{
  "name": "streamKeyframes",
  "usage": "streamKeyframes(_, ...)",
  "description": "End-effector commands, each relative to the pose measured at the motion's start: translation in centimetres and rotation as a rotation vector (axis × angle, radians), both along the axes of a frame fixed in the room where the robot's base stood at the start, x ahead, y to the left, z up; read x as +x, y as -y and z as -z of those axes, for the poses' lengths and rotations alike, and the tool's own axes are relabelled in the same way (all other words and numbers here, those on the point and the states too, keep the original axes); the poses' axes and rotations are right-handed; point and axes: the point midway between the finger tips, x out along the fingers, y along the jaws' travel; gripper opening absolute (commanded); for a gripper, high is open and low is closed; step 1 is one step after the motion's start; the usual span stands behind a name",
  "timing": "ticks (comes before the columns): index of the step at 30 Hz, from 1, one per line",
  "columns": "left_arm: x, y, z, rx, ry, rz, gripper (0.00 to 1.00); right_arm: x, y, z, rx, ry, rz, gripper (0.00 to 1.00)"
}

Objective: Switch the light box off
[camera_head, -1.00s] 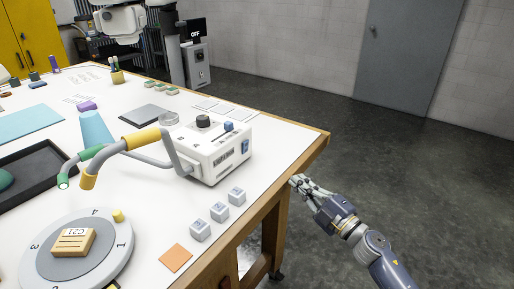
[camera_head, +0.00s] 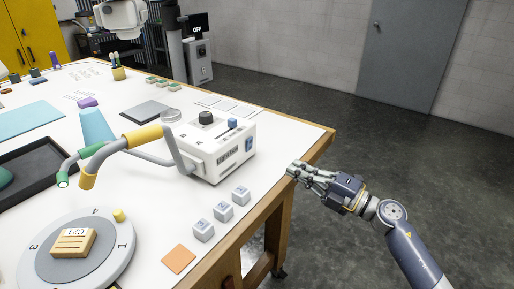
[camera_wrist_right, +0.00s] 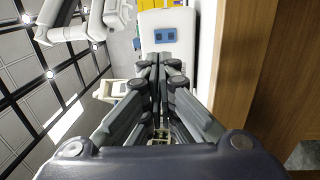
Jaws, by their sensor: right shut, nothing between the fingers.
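A white box (camera_head: 222,160), which looks like the light box, stands near the table's right edge. It has a black knob (camera_head: 206,117) and a small blue part (camera_head: 232,123) on top. A blue switch (camera_head: 249,144) is on its right side face, and this switch also shows in the right wrist view (camera_wrist_right: 165,36). My left gripper is out of view.
Several grey cubes (camera_head: 223,211) and an orange tile (camera_head: 179,259) lie in front of the box. A round numbered dial (camera_head: 117,250) holds a wooden block. A grey cabinet (camera_head: 199,60) with an "OFF" display stands behind. The floor right of the table is clear.

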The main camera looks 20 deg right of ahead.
Motion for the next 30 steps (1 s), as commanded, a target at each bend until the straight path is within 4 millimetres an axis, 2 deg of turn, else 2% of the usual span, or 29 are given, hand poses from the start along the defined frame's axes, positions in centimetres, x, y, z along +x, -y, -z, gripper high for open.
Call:
streamKeyframes(7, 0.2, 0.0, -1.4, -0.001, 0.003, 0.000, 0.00, 3.6, -2.8, -1.1, 0.006, 0.004, -0.001, 0.00)
streamKeyframes(12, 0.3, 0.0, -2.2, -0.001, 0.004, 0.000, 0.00, 6.5, -5.1, -1.5, 0.006, 0.003, 0.000, 0.00)
streamKeyframes(18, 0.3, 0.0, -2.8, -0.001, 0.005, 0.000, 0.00, 9.1, -7.1, -1.7, 0.004, 0.001, -0.001, 0.00)
streamKeyframes(24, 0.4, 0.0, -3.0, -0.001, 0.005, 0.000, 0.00, 10.3, -8.0, -1.8, 0.002, 0.001, 0.000, 0.00)
streamKeyframes(30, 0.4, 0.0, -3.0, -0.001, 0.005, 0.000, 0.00, 10.4, -8.2, -1.7, 0.001, 0.001, 0.000, 0.00)
